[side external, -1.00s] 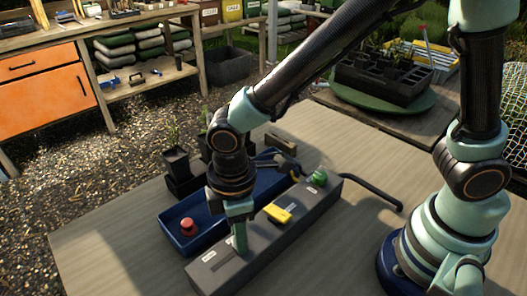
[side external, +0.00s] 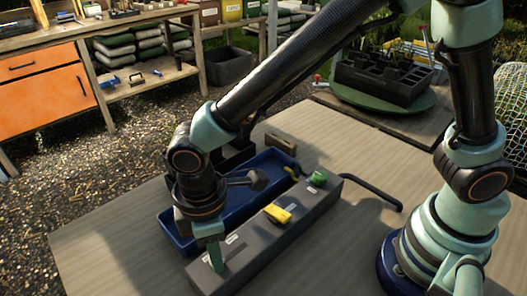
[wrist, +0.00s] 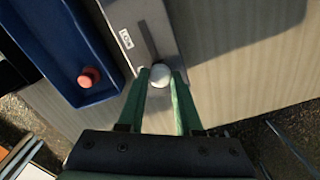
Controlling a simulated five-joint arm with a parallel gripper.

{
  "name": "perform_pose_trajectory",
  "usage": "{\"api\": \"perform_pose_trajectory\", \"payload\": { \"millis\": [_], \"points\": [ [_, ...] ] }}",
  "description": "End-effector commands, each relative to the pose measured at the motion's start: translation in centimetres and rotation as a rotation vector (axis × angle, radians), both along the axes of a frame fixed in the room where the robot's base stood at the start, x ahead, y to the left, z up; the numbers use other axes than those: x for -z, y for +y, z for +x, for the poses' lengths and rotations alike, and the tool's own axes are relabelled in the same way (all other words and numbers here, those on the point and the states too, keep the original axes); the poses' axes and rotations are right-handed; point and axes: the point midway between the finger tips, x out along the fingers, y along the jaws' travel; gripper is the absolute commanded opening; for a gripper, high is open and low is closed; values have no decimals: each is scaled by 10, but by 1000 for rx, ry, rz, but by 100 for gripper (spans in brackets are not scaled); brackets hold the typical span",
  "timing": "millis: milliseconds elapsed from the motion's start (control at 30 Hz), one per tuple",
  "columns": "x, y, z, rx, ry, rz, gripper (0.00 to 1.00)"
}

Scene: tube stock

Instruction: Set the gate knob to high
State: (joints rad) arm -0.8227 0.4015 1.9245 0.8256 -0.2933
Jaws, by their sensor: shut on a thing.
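The grey control box (side external: 305,215) lies on the table, with a green knob (side external: 318,178) at its far end and a yellow lever (side external: 278,213) near its middle. In the wrist view a round pale knob (wrist: 161,75) sits at the lower end of a dark slot (wrist: 146,40) in the box top. I take it for the gate knob. My gripper (wrist: 160,80) is shut on this knob, one green finger on each side. In the side view my gripper (side external: 217,258) is at the box's near left end and hides the knob.
A blue tray (side external: 165,228) lies along the box's left side; a red round piece (wrist: 88,77) in it shows in the wrist view. A white label (wrist: 126,38) stands beside the slot, its text small. A dark bent bar (side external: 372,190) reaches right from the box's far end.

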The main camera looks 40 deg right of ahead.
Motion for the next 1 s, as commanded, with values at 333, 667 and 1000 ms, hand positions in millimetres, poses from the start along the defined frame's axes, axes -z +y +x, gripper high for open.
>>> {"api": "perform_pose_trajectory", "payload": {
  "millis": [333,667,1000],
  "points": [
    [-1,5,0,-9,-9,10,64],
    [-28,5,1,-7,-12,13,64],
    [-96,5,0,-9,-14,14,64]
  ]
}}
